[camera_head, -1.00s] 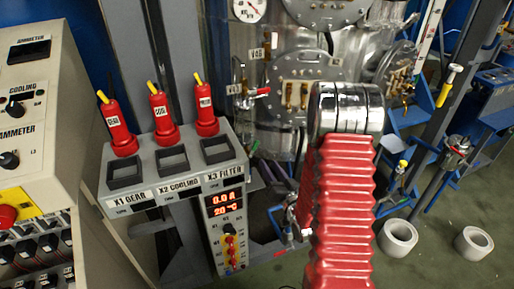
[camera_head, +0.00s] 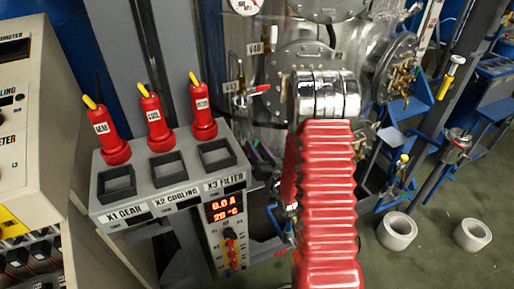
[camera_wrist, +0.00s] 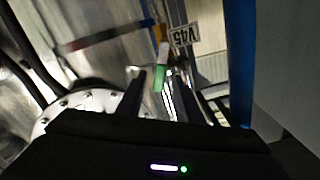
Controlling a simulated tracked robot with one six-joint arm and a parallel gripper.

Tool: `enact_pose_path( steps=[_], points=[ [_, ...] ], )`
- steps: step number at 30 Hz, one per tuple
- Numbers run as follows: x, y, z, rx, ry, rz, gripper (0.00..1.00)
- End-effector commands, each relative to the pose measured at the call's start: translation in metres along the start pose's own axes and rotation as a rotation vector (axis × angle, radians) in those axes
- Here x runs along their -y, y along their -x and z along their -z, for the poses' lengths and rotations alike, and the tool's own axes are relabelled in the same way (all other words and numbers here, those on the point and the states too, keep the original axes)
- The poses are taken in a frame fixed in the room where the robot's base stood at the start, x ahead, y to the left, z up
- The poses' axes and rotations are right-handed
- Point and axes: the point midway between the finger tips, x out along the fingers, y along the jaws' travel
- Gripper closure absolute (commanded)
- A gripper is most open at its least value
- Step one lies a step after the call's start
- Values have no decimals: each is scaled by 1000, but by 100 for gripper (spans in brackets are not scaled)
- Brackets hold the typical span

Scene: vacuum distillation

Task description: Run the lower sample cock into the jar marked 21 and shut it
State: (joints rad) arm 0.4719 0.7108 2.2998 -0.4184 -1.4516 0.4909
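In the wrist view my gripper (camera_wrist: 163,84) shows as two dark fingers with a gap between them, so it looks open. A small white and green handle (camera_wrist: 159,78) shows in or beyond that gap; I cannot tell whether a finger touches it. A tag reading V45 (camera_wrist: 185,36) is just above and right of it. In the head view my red, ribbed arm hides most of the area around the gripper. No jar marked 21 can be made out, and I cannot tell for certain which fitting is the lower sample cock.
A metal vessel (camera_head: 375,22) with flanges stands behind my arm. A red-handled valve (camera_head: 261,88) is on its left. A grey panel (camera_head: 140,205) with red plugs is at left. Two pale rings (camera_head: 397,231) (camera_head: 472,235) lie on the floor at right. Blue frames stand at right.

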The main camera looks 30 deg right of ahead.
Motion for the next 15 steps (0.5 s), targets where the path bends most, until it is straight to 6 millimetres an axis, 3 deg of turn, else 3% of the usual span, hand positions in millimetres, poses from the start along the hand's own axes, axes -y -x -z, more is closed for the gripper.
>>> enact_pose_path(
  steps=[5,15],
  points=[
    [-2,1,1,-1,0,-4,68],
    [-3,1,1,-2,0,-5,92]
  ],
)
